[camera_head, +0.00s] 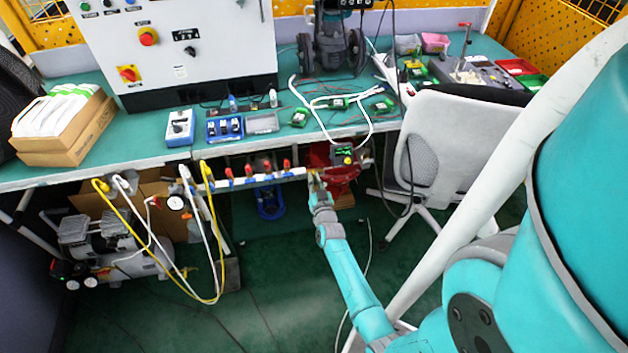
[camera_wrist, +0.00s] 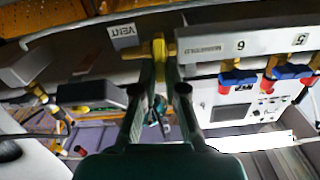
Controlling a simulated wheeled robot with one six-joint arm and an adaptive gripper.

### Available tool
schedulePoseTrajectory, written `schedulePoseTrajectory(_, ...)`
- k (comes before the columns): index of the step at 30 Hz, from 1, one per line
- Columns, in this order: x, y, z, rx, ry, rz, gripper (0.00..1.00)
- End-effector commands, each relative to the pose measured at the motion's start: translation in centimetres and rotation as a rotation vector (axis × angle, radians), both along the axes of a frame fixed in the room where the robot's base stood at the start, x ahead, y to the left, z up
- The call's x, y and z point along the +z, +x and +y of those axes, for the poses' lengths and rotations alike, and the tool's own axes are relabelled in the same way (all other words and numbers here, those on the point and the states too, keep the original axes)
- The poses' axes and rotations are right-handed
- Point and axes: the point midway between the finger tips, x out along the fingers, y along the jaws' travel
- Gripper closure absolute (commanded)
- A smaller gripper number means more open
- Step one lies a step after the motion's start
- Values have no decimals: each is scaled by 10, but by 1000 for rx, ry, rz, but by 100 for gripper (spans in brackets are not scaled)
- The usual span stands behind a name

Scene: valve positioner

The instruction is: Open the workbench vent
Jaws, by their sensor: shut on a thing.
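The vent valve has a yellow handle (camera_wrist: 158,47) beside a "VENT" label (camera_wrist: 124,34) in the wrist view. My gripper (camera_wrist: 159,66) is shut on this yellow handle, with its two fingers on either side of the handle's lower part. In the head view my gripper (camera_head: 316,182) is at the right end of the white manifold (camera_head: 262,178), below the bench's front edge. The fingers and wrist hide part of the valve there, and its exact angle is hard to tell.
Several red-handled valves (camera_head: 267,167) line the manifold left of my gripper; numbered red and blue ones (camera_wrist: 237,78) show in the wrist view. The workbench (camera_head: 135,140) overhangs it. A red part (camera_head: 343,172) and a white chair (camera_head: 440,145) stand close to the right. Yellow hoses (camera_head: 140,240) hang left.

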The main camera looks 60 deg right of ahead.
Motion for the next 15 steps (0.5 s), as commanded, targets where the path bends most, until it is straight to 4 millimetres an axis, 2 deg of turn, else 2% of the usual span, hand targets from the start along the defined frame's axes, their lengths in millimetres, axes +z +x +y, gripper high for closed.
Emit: schedulePoseTrajectory(15,-1,-4,-4,-1,295,-347,100)
